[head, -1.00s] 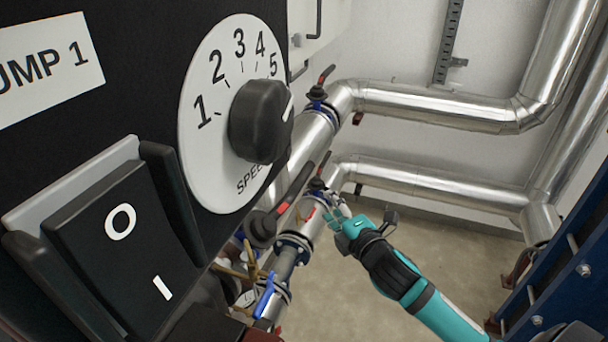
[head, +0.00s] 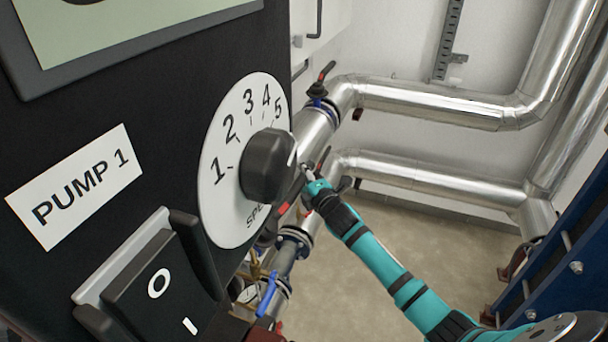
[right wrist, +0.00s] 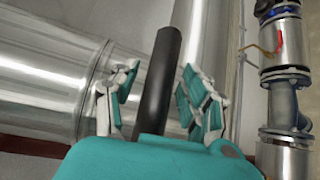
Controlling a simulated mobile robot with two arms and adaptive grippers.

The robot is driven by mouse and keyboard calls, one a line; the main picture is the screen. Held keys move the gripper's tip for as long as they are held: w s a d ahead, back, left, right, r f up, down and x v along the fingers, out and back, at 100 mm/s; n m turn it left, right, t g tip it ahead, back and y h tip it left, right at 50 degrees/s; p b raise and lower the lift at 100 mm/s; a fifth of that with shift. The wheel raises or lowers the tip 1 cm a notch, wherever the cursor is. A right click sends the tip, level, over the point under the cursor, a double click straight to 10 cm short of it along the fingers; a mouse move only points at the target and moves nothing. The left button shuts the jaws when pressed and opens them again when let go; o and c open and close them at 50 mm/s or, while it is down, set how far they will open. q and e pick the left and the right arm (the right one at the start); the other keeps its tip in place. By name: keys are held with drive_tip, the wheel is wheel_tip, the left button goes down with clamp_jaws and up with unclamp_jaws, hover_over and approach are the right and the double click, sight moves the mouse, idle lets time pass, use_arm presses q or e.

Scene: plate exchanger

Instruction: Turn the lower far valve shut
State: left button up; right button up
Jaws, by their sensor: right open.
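The lower far valve (head: 324,158) is on the lower silver pipe; its dark lever shows only in part behind my right gripper (head: 309,176) in the head view. In the right wrist view, a black lever (right wrist: 158,85) stands upright between the two teal and white fingers of my right gripper (right wrist: 160,98). The fingers are open, one on each side of the lever, with gaps visible, so they do not look closed on it. The valve's body is hidden. My left gripper is in neither view.
The black panel with the speed dial (head: 267,165) and rocker switch (head: 160,285) stands close on the left. Another valve (head: 320,85) sits on the upper pipe (head: 430,102). A blue lever (head: 267,293) is below. A blue frame (head: 560,270) stands right. Floor between is clear.

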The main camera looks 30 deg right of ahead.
clamp_jaws()
idle(0.4)
drive_tip(key=shift+w+f, duration=0.1)
